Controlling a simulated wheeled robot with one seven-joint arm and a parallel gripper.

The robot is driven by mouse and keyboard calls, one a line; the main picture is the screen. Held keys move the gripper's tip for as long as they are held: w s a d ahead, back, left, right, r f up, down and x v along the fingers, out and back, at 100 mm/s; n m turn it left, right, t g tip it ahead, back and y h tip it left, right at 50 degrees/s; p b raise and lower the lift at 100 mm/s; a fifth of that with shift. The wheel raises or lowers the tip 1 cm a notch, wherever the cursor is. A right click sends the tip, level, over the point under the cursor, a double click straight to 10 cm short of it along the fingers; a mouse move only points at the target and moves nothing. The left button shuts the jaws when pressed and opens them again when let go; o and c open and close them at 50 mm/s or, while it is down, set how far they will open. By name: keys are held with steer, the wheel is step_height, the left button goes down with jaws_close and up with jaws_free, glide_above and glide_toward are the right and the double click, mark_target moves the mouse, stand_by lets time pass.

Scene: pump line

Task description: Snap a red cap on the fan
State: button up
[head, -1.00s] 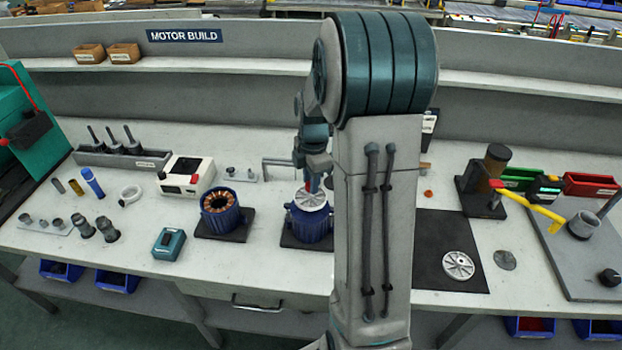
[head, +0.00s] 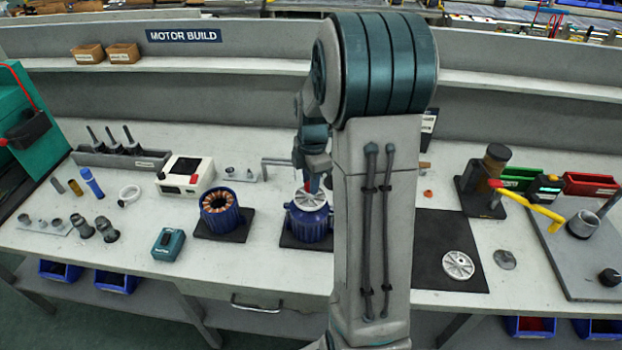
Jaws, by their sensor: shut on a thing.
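A silver finned fan (head: 311,201) sits on top of a blue motor housing (head: 310,222) on a dark pad, left of my arm. My gripper (head: 311,184) points down over the middle of the fan, shut on a small red cap (head: 307,187). Only a sliver of red shows at the fingertips, at or just above the fan's hub. I cannot tell whether the cap touches the hub or is seated on it. My arm hides the right edge of the motor. A second silver fan (head: 458,265) lies on the dark mat at the right.
A blue motor housing with copper windings (head: 219,207) stands left of the fan motor. A teal box (head: 168,243) is near the front edge. A yellow-handled press (head: 530,203) and green bin (head: 518,178) and red bin (head: 590,184) stand at the right. A small orange-red piece (head: 428,193) lies behind the mat.

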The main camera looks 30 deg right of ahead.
steer(key=shift+f+b, duration=0.6)
steer(key=shift+f, duration=0.2)
stand_by(1.6)
steer(key=o, duration=1.1)
steer(key=shift+r, duration=0.1)
steer(key=shift+r+p, duration=1.85)
steer(key=shift+r, duration=0.7)
steer(key=shift+a, duration=0.1)
